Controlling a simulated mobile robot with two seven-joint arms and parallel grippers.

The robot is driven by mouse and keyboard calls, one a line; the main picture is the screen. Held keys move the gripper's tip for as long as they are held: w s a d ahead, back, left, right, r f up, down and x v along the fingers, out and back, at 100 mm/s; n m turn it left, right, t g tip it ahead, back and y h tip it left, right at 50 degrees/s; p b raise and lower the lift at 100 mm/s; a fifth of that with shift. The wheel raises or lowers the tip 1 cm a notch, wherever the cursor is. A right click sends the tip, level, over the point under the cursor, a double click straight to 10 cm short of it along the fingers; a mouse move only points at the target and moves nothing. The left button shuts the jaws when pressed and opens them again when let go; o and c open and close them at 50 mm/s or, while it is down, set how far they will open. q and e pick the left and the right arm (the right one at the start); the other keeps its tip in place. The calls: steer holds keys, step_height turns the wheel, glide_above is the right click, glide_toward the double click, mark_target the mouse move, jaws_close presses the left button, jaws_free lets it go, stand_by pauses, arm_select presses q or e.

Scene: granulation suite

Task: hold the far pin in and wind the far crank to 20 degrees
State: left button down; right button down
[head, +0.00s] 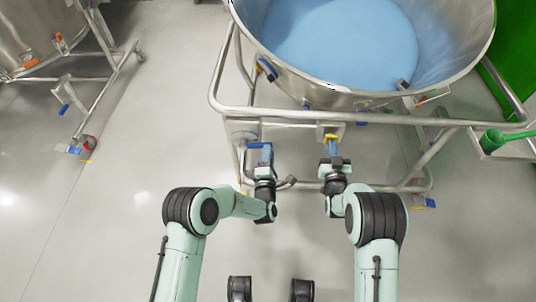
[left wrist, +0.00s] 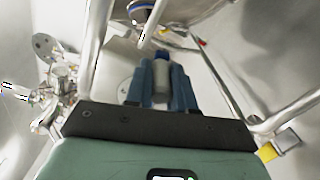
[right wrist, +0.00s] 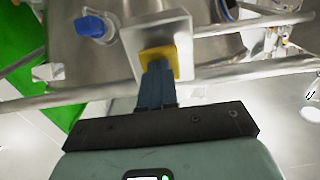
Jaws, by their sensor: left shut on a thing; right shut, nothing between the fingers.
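A yellow pin (head: 330,137) sits on a grey bracket at the front rail of the bin frame; it also shows in the right wrist view (right wrist: 172,54). My right gripper (head: 332,148) is shut and empty, its blue fingertips against or just in front of the yellow piece, partly covering it. My left gripper (head: 265,150) is shut on a pale grey crank handle with a blue end (left wrist: 161,74), which stands between its fingers. The crank's arm and hub are mostly hidden, so I cannot read its angle.
A large steel bin (head: 300,82) of blue powder rests on a tubular frame (head: 300,115). Another wheeled frame (head: 100,75) stands at the left. A green scoop (head: 492,140) lies on a side tray at the right. The floor between the frames is clear.

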arm_select(q)
steer(key=shift+w+a+r, duration=0.1)
steer(key=shift+a+r, duration=0.05)
steer(key=shift+r, duration=0.05)
arm_select(e)
steer(key=s, duration=0.7)
steer(key=shift+s, duration=0.25)
arm_select(q)
steer(key=c, duration=0.8)
jaws_free()
steer(key=shift+o, duration=0.2)
steer(key=shift+f, duration=0.1)
steer(key=shift+s, duration=0.45)
steer(key=s, duration=0.9)
steer(key=shift+s, duration=0.15)
